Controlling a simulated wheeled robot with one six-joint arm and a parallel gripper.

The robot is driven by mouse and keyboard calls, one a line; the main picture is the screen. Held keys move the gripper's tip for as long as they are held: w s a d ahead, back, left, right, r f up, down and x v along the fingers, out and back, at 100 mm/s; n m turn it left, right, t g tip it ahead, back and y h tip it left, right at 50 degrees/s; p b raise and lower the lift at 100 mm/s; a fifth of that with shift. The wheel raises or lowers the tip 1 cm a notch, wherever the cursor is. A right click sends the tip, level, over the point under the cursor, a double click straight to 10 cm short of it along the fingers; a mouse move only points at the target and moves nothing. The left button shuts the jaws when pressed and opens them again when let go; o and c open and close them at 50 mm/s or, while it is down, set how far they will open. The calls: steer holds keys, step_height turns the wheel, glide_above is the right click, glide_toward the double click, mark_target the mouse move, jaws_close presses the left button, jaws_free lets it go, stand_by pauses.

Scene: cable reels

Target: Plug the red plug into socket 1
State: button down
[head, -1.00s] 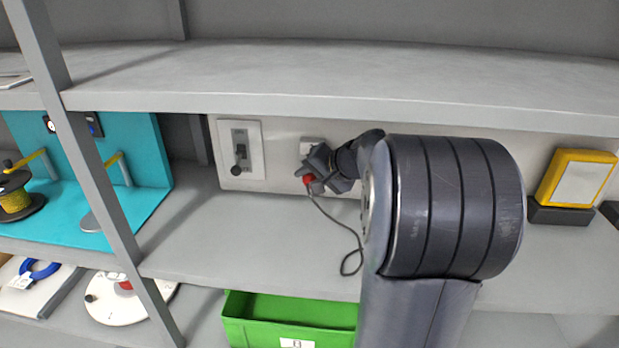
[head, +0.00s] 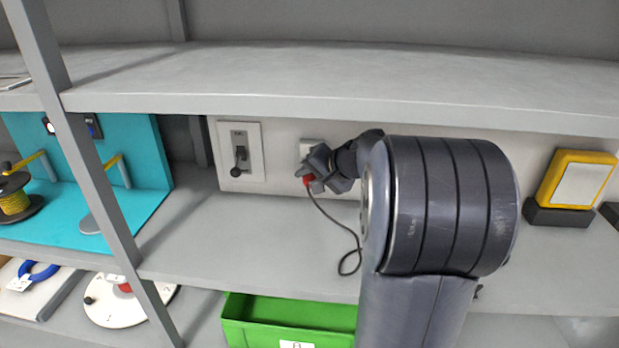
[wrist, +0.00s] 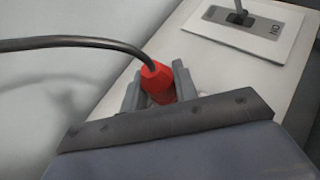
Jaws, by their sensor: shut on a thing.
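The red plug (head: 308,180) is held in my gripper (head: 311,177), close in front of the pale back panel in the head view. In the wrist view the red plug (wrist: 158,82) sits between the two fingers of my gripper (wrist: 160,88), with its dark cable (wrist: 70,42) running off to the left. In the head view the cable (head: 350,235) hangs down to the shelf. A small white socket plate (head: 309,146) shows on the panel just above my gripper, partly covered by it. Its number cannot be read. The plug's front end is hidden.
A lever switch (head: 240,158) on a white plate is left of my gripper; it also shows in the wrist view (wrist: 245,30). A yellow-framed box (head: 578,178) stands at right. A green bin (head: 240,325) is below. The shelf above overhangs the panel.

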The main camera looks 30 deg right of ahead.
steer(key=shift+w+d, duration=0.35)
steer(key=shift+w, duration=0.2)
stand_by(0.7)
steer(key=c, duration=0.6)
jaws_free()
steer(key=shift+o, duration=0.2)
steer(key=shift+s, duration=0.1)
steer(key=shift+s+d+r, duration=0.1)
steer(key=shift+s+r, duration=0.5)
steer(key=shift+s, duration=0.4)
steer(key=shift+s+r, duration=0.65)
steer(key=shift+s, duration=0.4)
steer(key=shift+s+d+r, duration=0.1)
steer(key=shift+s+r, duration=0.5)
steer(key=shift+s, duration=0.4)
steer(key=shift+w+d+r+x, duration=0.1)
steer(key=shift+w+d+x, duration=0.1)
steer(key=shift+x, duration=1)
steer(key=shift+w+d+r+x, duration=0.15)
steer(key=shift+d+x, duration=0.05)
steer(key=shift+x, duration=0.95)
steer(key=shift+w+d+r+x, duration=0.1)
steer(key=shift+w+d+x, duration=0.1)
steer(key=shift+x, duration=1)
steer(key=shift+s, duration=0.15)
